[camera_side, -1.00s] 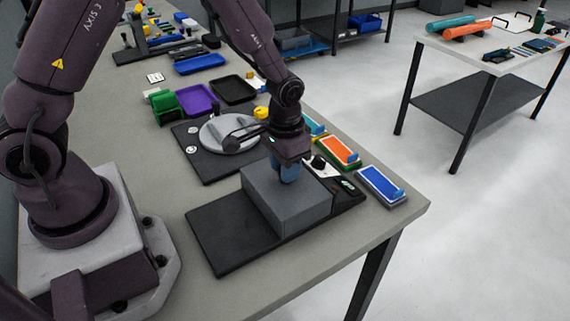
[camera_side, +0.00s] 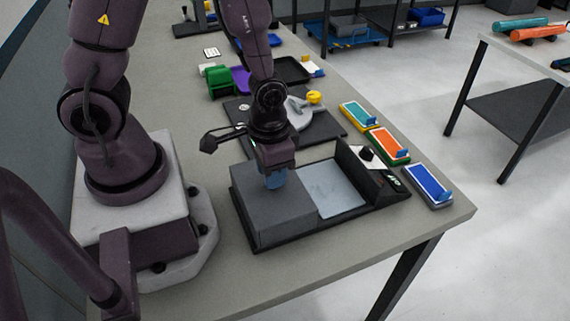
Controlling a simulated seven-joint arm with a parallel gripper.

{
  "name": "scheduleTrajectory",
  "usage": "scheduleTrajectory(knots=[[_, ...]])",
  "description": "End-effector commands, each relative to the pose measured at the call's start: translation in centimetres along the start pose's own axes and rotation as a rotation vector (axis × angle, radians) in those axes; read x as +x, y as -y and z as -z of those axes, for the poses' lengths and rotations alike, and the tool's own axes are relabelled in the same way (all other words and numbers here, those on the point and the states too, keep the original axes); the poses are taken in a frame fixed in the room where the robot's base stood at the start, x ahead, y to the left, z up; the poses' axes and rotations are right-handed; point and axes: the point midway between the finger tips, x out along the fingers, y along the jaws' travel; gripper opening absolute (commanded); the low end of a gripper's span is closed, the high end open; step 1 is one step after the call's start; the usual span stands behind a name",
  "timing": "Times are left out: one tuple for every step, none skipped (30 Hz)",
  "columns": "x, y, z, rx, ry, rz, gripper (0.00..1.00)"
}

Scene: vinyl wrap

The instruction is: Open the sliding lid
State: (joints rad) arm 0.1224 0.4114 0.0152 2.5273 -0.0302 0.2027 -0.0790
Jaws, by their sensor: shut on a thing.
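The sliding lid is a grey box-shaped cover (camera_side: 272,212) on a dark base (camera_side: 382,207). It sits at the left end of the base, nearest my arm's mount. To its right a pale grey flat plate (camera_side: 331,189) lies uncovered on the base. My gripper (camera_side: 275,180) points down at the top of the lid, near its back right part. Its blue fingers are shut on the lid, but the exact grip is partly hidden by the gripper body.
A control panel with a black knob (camera_side: 366,153) stands at the base's right end. Pads in teal (camera_side: 357,114), orange (camera_side: 388,143) and blue (camera_side: 428,183) lie along the table's right edge. A dark board with a grey round part (camera_side: 297,112) is behind the gripper.

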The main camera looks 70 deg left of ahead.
Motion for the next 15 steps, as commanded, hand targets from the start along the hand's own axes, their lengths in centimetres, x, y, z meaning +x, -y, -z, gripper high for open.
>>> scheduleTrajectory(knots=[[-0.05,-0.04,0.02,0.0,0.0,0.0,0.0],[-0.05,-0.04,0.03,0.0,0.0,0.0,0.0],[-0.05,-0.04,0.04,0.0,0.0,0.0,0.0],[-0.05,-0.04,0.05,0.0,0.0,0.0,0.0],[-0.06,-0.04,0.05,0.0,0.0,0.0,0.0],[-0.06,-0.04,0.06,0.0,0.0,0.0,0.31],[-0.06,-0.04,0.07,0.0,0.0,0.0,0.38],[-0.05,-0.04,0.08,0.001,0.0,0.0,0.45],[-0.05,-0.04,0.08,0.001,0.0,0.0,0.54],[-0.05,-0.03,0.08,0.0,0.0,0.0,0.55],[-0.05,-0.03,0.08,0.0,0.0,0.0,0.55],[-0.04,-0.02,0.08,0.0,0.0,0.0,0.55],[-0.04,-0.02,0.08,0.0,0.0,0.0,0.55],[-0.04,-0.02,0.08,0.0,0.0,0.0,0.55],[-0.03,-0.02,0.08,0.0,0.0,0.0,0.55]])
